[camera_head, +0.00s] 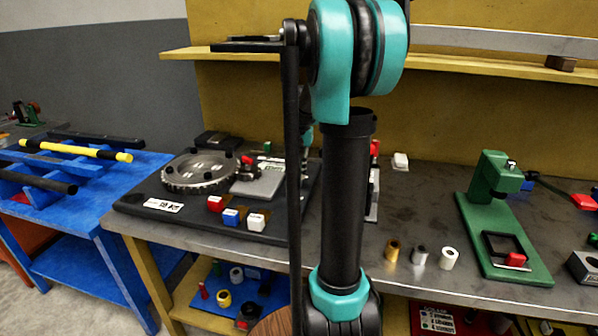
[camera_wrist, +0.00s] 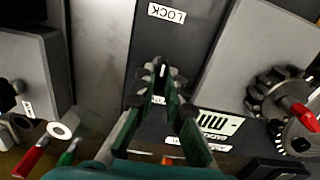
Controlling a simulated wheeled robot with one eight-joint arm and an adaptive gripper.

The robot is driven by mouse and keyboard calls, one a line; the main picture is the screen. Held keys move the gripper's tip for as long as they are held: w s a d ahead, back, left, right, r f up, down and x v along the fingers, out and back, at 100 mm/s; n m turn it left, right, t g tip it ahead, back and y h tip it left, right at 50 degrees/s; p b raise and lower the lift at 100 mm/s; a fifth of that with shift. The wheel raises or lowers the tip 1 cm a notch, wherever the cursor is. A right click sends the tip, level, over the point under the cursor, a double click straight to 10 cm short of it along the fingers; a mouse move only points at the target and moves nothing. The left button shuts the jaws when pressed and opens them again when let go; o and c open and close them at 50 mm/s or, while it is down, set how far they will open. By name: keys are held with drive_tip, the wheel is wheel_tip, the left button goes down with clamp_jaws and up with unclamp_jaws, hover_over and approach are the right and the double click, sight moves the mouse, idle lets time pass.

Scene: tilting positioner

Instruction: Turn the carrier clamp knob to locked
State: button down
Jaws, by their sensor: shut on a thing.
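In the wrist view, my gripper (camera_wrist: 160,86) has its two green fingers closed around a small dark knob (camera_wrist: 161,70) with a pale mark on top. The knob sits on a dark panel (camera_wrist: 190,40). A white LOCK label (camera_wrist: 166,13) lies above the knob, apart from it. The pale mark appears to point roughly up the picture, toward that label. The fingertips cover the knob's sides and part of a second small label below it. In the head view my own arm hides the gripper and the knob.
A toothed black wheel with a red handle (camera_wrist: 301,114) stands right of my gripper. A grey block (camera_wrist: 30,85) is at left. The head view shows a geared disc (camera_head: 198,170), coloured blocks (camera_head: 231,216), several small cylinders (camera_head: 419,255) and a green press (camera_head: 500,230) on the bench.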

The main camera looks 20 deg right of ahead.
sight(299, 173)
drive_tip(key=shift+m, duration=0.3)
drive_tip(key=c, duration=1.6)
unclamp_jaws()
drive_tip(key=shift+r, duration=0.15)
wheel_tip(299, 173, up, 12)
drive_tip(key=shift+f, duration=0.1)
